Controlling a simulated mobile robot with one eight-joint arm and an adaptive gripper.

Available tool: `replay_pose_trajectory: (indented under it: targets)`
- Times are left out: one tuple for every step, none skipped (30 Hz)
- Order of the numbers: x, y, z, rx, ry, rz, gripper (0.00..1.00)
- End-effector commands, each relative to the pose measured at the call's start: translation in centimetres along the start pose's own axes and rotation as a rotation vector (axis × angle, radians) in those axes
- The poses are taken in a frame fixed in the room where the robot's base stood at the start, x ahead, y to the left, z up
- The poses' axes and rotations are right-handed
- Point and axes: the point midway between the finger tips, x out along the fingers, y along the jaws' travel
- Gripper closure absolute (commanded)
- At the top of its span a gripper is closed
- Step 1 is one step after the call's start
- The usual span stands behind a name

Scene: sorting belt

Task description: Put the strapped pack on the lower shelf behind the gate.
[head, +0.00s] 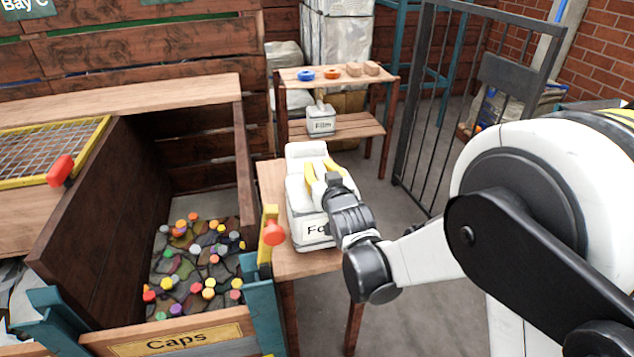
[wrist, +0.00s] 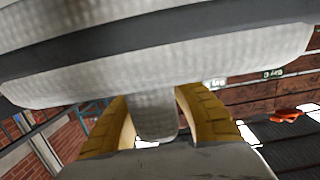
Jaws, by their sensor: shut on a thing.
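A white pack (head: 309,215) with a label beginning "Fo" is at the small wooden table (head: 272,205). My gripper (head: 323,172) has its yellow fingers shut on the pack's top part. In the wrist view the white woven pack (wrist: 150,75) with a dark strap fills the upper picture, its narrow grip part between the fingers (wrist: 156,122). I cannot tell whether the pack touches the table. A wooden stand behind has a lower shelf (head: 354,127), with a white "Film" pack (head: 320,121) at its left end. The dark barred gate (head: 440,120) stands right of this stand.
The stand's top (head: 340,77) holds a blue ring, an orange ring and brown pieces. The lower shelf's right part is bare.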

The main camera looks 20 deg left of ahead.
Motion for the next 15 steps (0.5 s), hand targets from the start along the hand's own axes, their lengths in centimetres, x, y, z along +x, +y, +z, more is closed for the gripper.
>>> replay_pose_trajectory:
  targets:
    - [0.2,0.0,0.9,0.000,0.001,0.000,1.00]
    - [0.2,0.0,1.4,0.000,0.001,0.000,1.00]
    - [0.3,0.0,2.0,0.000,0.001,0.000,1.00]
    - [0.4,0.0,2.4,0.000,0.001,0.000,1.00]
    - [0.5,0.0,2.7,0.000,0.001,0.000,1.00]
    - [0.5,0.0,2.9,0.000,0.001,0.000,1.00]
    - [0.5,0.0,3.0,0.000,0.001,0.000,1.00]
    - [0.5,0.0,2.9,0.000,0.002,0.000,1.00]
    - [0.5,0.0,2.8,0.000,0.001,0.000,1.00]
    - [0.5,0.0,2.8,0.000,0.001,0.000,1.00]
    - [0.5,0.0,2.8,0.000,0.001,0.000,1.00]
    - [0.5,0.0,2.8,0.000,0.001,0.000,1.00]
    - [0.5,0.0,2.8,0.000,0.001,0.000,1.00]
    - [0.5,0.0,2.8,0.000,0.001,0.000,1.00]
    - [0.5,0.0,2.9,0.000,0.001,0.000,1.00]
